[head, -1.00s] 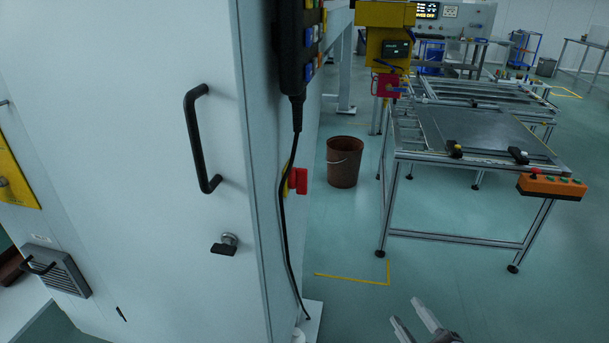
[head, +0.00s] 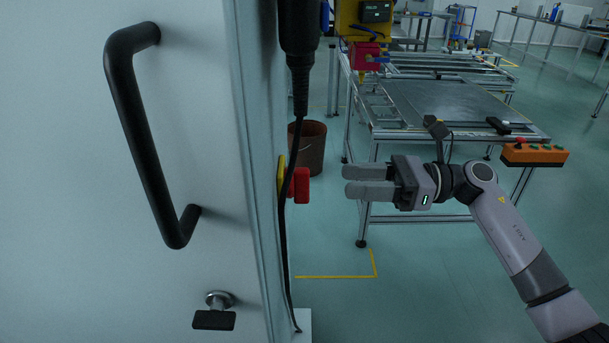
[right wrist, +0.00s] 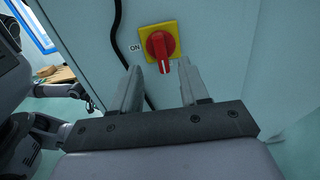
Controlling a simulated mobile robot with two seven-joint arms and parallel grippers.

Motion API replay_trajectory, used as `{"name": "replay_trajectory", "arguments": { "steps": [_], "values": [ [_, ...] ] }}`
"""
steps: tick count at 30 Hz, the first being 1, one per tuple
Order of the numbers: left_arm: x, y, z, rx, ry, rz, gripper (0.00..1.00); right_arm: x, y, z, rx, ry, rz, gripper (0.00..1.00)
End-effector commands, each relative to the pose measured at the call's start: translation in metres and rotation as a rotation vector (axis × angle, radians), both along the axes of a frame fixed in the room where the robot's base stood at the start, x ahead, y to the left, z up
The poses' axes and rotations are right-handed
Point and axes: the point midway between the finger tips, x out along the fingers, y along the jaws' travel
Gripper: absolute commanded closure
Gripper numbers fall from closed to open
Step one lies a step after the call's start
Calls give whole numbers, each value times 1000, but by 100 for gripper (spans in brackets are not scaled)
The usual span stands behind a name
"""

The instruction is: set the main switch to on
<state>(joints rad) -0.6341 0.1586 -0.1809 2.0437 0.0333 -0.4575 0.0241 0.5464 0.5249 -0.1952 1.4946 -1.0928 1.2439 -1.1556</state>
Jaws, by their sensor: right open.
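The main switch is a red handle (right wrist: 162,52) on a yellow plate (right wrist: 173,30), on the side wall of the grey cabinet. In the right wrist view its handle stands nearly upright, and an ON label (right wrist: 135,48) is to its left. In the head view the red handle (head: 302,185) shows edge-on past the cabinet corner. My right gripper (head: 346,181) is open and empty, its fingers pointing at the handle with a gap between. In the right wrist view the gripper (right wrist: 160,85) has the handle ahead, between the finger directions. My left gripper is not in view.
A black cable (head: 284,230) hangs down the cabinet side, left of the switch. The cabinet front has a large black handle (head: 150,140) and a small latch (head: 214,318). A metal table (head: 440,100), an orange button box (head: 535,155) and a brown bucket (head: 309,150) stand beyond.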

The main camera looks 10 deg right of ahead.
Motion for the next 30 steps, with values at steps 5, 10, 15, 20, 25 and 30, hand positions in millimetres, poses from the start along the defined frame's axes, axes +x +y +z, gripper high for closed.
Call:
{"name": "replay_trajectory", "arguments": {
  "steps": [5,10,15,20,25,30],
  "values": [
    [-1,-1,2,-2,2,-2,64,2,10,1,-24,-21,10,55],
    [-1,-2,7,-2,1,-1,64,8,37,2,-19,-19,10,55],
    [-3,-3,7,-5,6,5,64,12,58,1,-19,-17,7,55],
    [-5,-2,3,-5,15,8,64,14,68,0,-20,-16,7,55],
    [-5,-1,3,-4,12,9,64,14,69,0,-21,-16,7,55],
    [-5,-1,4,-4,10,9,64,14,69,0,-20,-16,6,85]
  ]
}}
